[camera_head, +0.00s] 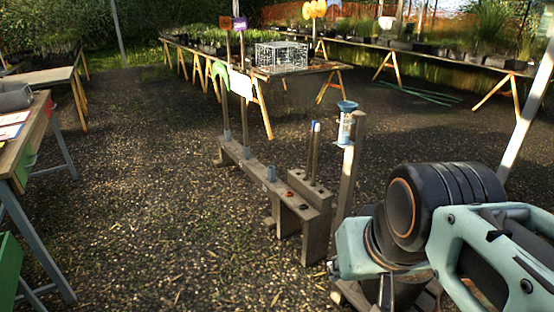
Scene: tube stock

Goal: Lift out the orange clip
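A low grey wooden bench (237,160) with a raised block at its near end stands in the middle. Two small orange-red spots, a farther one (289,194) and a nearer one (303,207), show on its top. They are too small for me to tell whether either is the orange clip. Parts of my own arm fill the lower right of the view, to the right of the bench. The fingertips of my gripper do not show.
Tall poles (243,115) and grey caps (271,173) stand on the bench. A blue-topped clear gauge (346,122) is by a wooden post (350,175) right of it. Trestle tables stand at left and back, one with a wire cage (281,58). Gravel at left is clear.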

